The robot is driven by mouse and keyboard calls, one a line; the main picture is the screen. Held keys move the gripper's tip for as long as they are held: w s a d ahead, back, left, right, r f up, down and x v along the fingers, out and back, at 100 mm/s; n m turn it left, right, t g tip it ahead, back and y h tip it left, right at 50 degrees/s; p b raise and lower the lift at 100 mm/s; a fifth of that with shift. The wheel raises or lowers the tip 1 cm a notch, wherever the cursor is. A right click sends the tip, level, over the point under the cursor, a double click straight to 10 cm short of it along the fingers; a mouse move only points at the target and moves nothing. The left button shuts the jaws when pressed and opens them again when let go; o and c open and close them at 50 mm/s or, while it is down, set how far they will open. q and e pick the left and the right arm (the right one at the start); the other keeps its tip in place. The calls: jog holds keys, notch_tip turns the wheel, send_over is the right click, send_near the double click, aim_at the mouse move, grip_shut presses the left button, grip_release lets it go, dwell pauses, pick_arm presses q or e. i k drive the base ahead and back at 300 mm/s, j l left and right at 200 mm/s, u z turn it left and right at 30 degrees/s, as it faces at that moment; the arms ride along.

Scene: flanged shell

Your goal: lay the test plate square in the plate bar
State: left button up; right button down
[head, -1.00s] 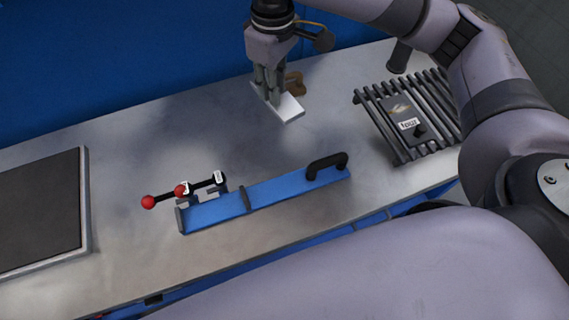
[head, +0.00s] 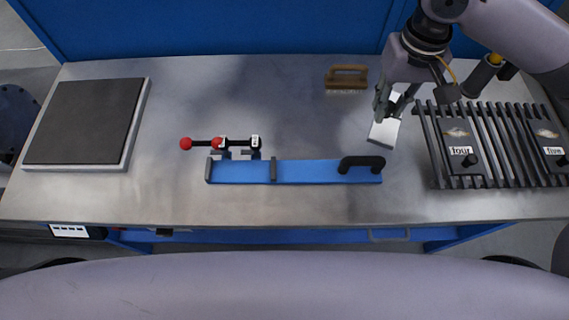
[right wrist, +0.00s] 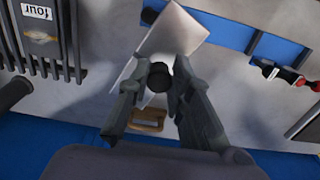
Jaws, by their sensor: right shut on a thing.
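The test plate, a pale metal plate (head: 384,132), hangs from my right gripper (head: 388,108) beyond the right end of the plate bar. In the right wrist view the plate (right wrist: 172,32) lies across the fingertips. My right gripper (right wrist: 155,88) is shut on its round black knob (right wrist: 158,77). The plate looks tilted to the bar, and its height above the table is hard to tell. The blue plate bar (head: 315,171) lies on the table, with a black handle at right and red-knobbed clamps (head: 218,142) at left. My left gripper is out of view.
A dark rack (head: 432,150) at right holds plates marked four (head: 462,152) and five (head: 549,148). A wooden-handled brush (head: 347,78) lies behind. A dark-topped slab (head: 88,122) sits at far left. The table between slab and bar is clear.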

aim_at(241, 171)
jog(key=u, duration=0.35)
jog(key=l+u, duration=0.25)
jog(key=u, duration=0.2)
jog(key=k+l+u, duration=0.1)
jog(key=u, duration=0.35)
jog(key=k+l+u, duration=0.15)
jog(key=u, duration=0.35)
jog(key=k+l, duration=0.1)
jog(key=l, duration=0.15)
